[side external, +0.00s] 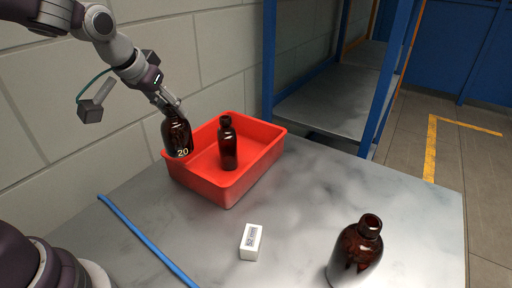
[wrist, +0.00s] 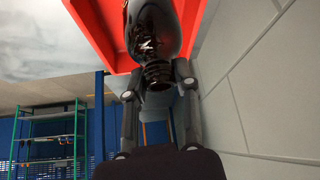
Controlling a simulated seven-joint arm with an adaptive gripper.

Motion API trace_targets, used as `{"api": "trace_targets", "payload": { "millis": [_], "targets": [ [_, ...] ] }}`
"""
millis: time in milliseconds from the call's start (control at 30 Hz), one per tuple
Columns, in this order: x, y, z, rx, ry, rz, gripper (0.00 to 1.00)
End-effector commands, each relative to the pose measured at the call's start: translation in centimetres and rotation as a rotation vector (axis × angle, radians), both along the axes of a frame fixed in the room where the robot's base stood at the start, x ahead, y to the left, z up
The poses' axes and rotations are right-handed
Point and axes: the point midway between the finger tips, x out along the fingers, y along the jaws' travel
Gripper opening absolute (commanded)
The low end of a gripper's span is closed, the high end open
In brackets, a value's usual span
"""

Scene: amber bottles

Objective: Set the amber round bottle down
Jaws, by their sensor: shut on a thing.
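An amber round bottle (side external: 176,136) marked "20" hangs upright from my gripper (side external: 168,104) at the left end of the red bin (side external: 233,193). My gripper is shut on its neck. The bottle's lower part overlaps the bin's left rim in the side view, and I cannot tell whether its base touches anything. In the wrist view the bottle (wrist: 155,35) sits between the two fingers of my gripper (wrist: 157,85), with the threaded neck toward the camera and the red bin (wrist: 95,30) behind it.
A slimmer dark bottle (side external: 228,146) stands inside the bin. A large amber bottle (side external: 357,252) stands at the front right of the table. A small white box (side external: 250,241) and a blue strip (side external: 146,240) lie on the table. The wall is close behind the bin.

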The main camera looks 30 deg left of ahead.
Motion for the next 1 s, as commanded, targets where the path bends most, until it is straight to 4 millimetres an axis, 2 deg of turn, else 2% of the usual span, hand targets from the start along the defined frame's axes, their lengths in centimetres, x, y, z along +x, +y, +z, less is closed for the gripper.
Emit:
{"api": "trace_targets", "payload": {
  "millis": [33,100,200,300,700,800,1000],
  "targets": [
    [-1.2,2.2,-0.9,-0.003,0.005,0.110,0.00],
    [-2.7,4.8,-1.9,-0.001,0.005,0.254,0.00],
    [-4.3,7.3,-2.9,0.005,0.003,0.394,0.00],
    [-5.3,8.6,-3.7,0.011,0.004,0.464,0.00],
    [-5.5,8.8,-10.8,0.013,0.006,0.478,0.00],
    [-5.5,8.8,-11.4,0.011,0.003,0.476,0.00],
    [-5.4,8.8,-11.4,0.012,0.000,0.475,0.00]
  ]
}}
